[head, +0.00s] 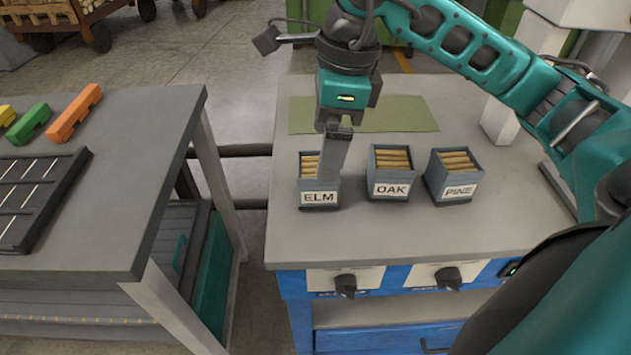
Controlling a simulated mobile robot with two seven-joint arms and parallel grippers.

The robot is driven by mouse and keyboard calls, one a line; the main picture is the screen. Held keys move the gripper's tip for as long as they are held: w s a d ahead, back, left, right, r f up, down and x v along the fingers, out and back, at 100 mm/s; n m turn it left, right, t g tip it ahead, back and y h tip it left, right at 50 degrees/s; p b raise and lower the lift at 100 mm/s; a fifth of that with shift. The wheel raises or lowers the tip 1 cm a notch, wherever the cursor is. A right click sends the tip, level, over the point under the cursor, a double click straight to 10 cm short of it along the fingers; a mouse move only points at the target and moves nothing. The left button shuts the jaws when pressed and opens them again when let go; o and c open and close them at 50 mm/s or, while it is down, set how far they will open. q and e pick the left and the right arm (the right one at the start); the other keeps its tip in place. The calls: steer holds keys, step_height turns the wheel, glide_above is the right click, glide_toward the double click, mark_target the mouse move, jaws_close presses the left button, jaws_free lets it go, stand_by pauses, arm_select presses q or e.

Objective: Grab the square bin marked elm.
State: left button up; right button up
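The square bin marked ELM (319,197) is a grey-blue open bin with a white label, standing on the grey table and holding wooden sticks. It is the leftmost of three bins in a row. My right gripper (331,172) comes down from above on the arm that enters from the right. Its fingers point down at the ELM bin's right side and overlap it in the picture, hiding part of its top. I cannot tell whether they touch the bin or how far they are parted. My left gripper is not in view.
The OAK bin (390,187) and PINE bin (455,189) stand to the right with sticks in them. A green mat (410,114) lies behind. A second table (130,150) at left holds a black rack (38,215) and coloured blocks. A gap separates the tables.

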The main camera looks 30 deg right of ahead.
mark_target(314, 195)
steer(key=f, duration=0.3)
steer(key=shift+w+a, duration=0.1)
steer(key=shift+a, duration=0.1)
steer(key=shift+f, duration=0.55)
steer(key=f, duration=0.3)
steer(key=w+f+b, duration=0.1)
steer(key=shift+a+f, duration=0.3)
steer(key=shift+f, duration=0.1)
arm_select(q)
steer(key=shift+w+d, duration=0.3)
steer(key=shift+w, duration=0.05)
arm_select(e)
steer(key=shift+c, duration=0.3)
steer(key=c, duration=1.1)
steer(key=shift+r, duration=0.15)
